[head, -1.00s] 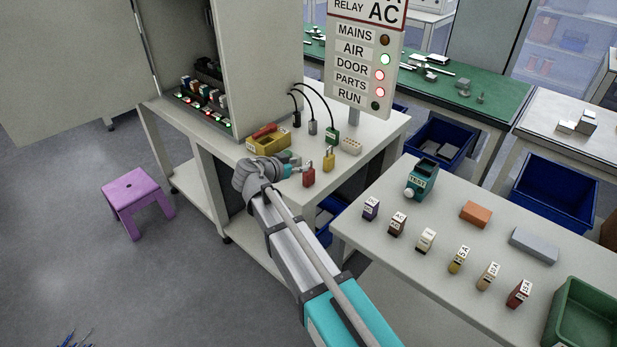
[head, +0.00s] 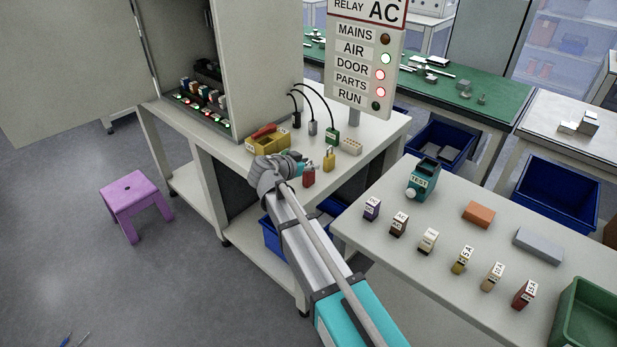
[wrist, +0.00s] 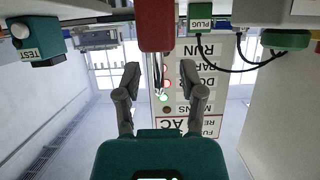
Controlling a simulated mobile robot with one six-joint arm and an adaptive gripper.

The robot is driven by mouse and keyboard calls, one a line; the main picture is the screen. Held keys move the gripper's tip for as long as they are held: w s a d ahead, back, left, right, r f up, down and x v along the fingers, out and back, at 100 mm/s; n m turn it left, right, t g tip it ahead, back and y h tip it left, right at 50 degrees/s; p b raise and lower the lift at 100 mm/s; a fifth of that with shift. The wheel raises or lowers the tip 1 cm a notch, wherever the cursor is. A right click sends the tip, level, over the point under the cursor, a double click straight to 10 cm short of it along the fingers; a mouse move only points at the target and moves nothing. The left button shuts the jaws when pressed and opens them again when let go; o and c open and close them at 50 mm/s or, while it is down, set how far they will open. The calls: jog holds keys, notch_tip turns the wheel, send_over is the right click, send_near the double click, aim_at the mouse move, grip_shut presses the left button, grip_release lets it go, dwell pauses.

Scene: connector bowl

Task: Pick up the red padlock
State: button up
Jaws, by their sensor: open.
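The red padlock (head: 309,177) stands upright at the front edge of the cabinet table in the head view. My gripper (head: 304,165) is at its left, very close to it; I cannot tell from this view if they touch. In the wrist view, which is upside down, the red padlock (wrist: 155,25) is at the top centre, beyond the fingertips. My gripper (wrist: 160,74) is open there, with its two fingers apart and nothing gripped between them.
A yellow padlock (head: 329,161) stands just right of the red one. A teal TEST unit (head: 423,179) is on the right table.

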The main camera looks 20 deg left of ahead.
dwell(0.3)
grip_shut()
jog(key=shift+r, duration=0.25)
dwell(0.4)
notch_tip(320, 180, up, 2)
jog(key=p, duration=0.2)
jog(key=shift+p, duration=0.3)
jog(key=s+d+r+p, duration=0.2)
jog(key=s+r+p, duration=0.8)
jog(key=s, duration=0.4)
jog(key=shift+r, duration=0.3)
